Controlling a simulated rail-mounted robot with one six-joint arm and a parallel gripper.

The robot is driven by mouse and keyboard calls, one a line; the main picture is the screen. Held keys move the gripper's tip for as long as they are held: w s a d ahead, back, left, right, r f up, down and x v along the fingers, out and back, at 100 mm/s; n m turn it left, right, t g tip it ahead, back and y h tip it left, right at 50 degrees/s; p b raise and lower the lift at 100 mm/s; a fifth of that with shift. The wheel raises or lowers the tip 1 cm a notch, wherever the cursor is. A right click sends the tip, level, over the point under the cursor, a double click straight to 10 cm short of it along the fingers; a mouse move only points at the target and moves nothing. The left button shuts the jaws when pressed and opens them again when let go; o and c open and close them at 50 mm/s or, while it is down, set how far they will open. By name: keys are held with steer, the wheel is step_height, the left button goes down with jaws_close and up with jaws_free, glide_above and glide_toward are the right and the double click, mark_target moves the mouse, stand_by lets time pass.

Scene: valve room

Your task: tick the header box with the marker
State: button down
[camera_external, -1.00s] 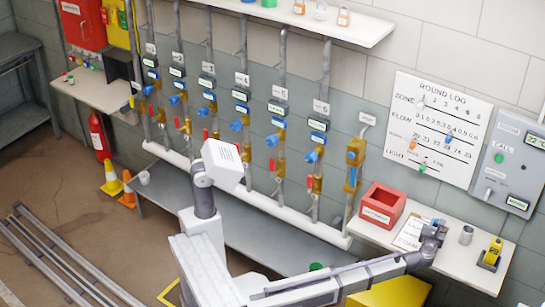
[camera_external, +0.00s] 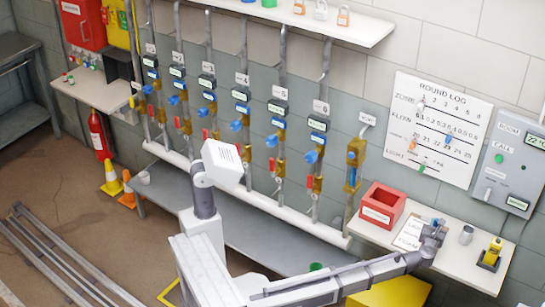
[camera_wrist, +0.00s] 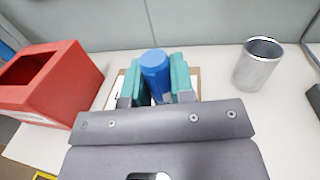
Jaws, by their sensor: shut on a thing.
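My gripper (camera_external: 437,226) is over the right part of the white shelf, above the clipboard with a white sheet (camera_external: 413,234). In the wrist view its two teal fingers (camera_wrist: 156,82) are shut on a blue marker (camera_wrist: 154,62), which stands roughly upright between them. The brown clipboard edge (camera_wrist: 118,90) shows behind the fingers. The sheet carries printed words, too small to read fully. The header box and the marker's tip are hidden or too small to tell.
A red open box (camera_external: 383,205) stands left of the clipboard, also in the wrist view (camera_wrist: 48,82). A grey metal cup (camera_wrist: 258,63) stands to the right. A yellow device (camera_external: 491,252) sits near the shelf's right end. The wall rises close behind.

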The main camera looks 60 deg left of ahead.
steer(key=shift+w+a, duration=0.15)
steer(key=shift+a, duration=0.45)
steer(key=shift+d, duration=0.15)
steer(key=shift+d, duration=0.65)
steer(key=shift+s, duration=0.2)
steer(key=shift+s+a, duration=0.35)
steer(key=shift+s, duration=0.05)
step_height(320, 180, up, 8)
steer(key=p, duration=0.8)
